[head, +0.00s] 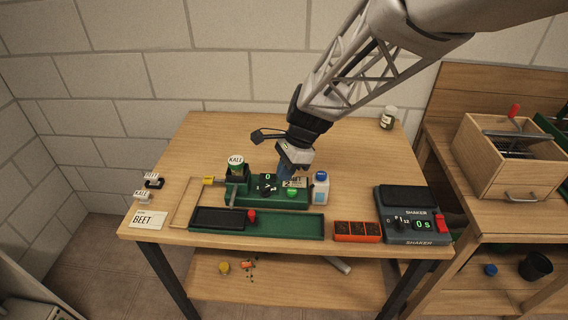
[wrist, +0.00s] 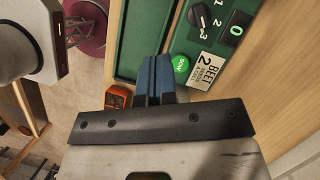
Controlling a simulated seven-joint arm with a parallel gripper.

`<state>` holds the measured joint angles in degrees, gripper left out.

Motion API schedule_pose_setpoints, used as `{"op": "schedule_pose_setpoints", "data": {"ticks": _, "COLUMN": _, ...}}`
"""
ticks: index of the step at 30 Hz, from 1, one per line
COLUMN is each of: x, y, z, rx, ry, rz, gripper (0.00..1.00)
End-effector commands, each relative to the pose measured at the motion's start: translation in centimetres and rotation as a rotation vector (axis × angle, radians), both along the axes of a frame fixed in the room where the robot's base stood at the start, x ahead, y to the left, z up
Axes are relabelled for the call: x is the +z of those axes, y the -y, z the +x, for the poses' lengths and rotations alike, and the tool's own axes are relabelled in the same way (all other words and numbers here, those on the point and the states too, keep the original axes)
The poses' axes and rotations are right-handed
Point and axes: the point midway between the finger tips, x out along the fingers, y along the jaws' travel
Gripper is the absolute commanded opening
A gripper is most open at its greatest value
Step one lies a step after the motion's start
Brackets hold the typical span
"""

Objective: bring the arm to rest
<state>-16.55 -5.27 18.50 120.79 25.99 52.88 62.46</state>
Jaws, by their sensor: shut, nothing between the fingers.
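My gripper (head: 286,176) is over the middle of the table (head: 220,135), just above or behind the green sowing machine (head: 240,194). It points down, and its blue fingers (wrist: 153,80) are together with nothing between them. I cannot tell whether the fingertips touch the machine.
A white bottle (head: 320,187) stands close right of my gripper. An orange tray (head: 357,231) with dark cells and a shaker (head: 412,215) are at the front right. A "KALE" container (head: 236,165) sits on the machine's left. The table's back left is clear.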

Motion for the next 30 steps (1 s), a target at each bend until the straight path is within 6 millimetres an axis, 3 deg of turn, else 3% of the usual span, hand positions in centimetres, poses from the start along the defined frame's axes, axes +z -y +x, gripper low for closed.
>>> {"op": "schedule_pose_setpoints", "data": {"ticks": 17, "x": 0.6, "y": 0.5, "z": -0.1, "rx": 0.01, "ry": 0.009, "rz": -0.001, "gripper": 0.0}}
{"op": "schedule_pose_setpoints", "data": {"ticks": 23, "x": 2.0, "y": 2.2, "z": -1.2, "rx": 0.072, "ry": 0.057, "rz": -0.005, "gripper": 0.0}}
{"op": "schedule_pose_setpoints", "data": {"ticks": 30, "x": 5.2, "y": 6.3, "z": -4.1, "rx": 0.227, "ry": 0.169, "rz": -0.026, "gripper": 0.0}}
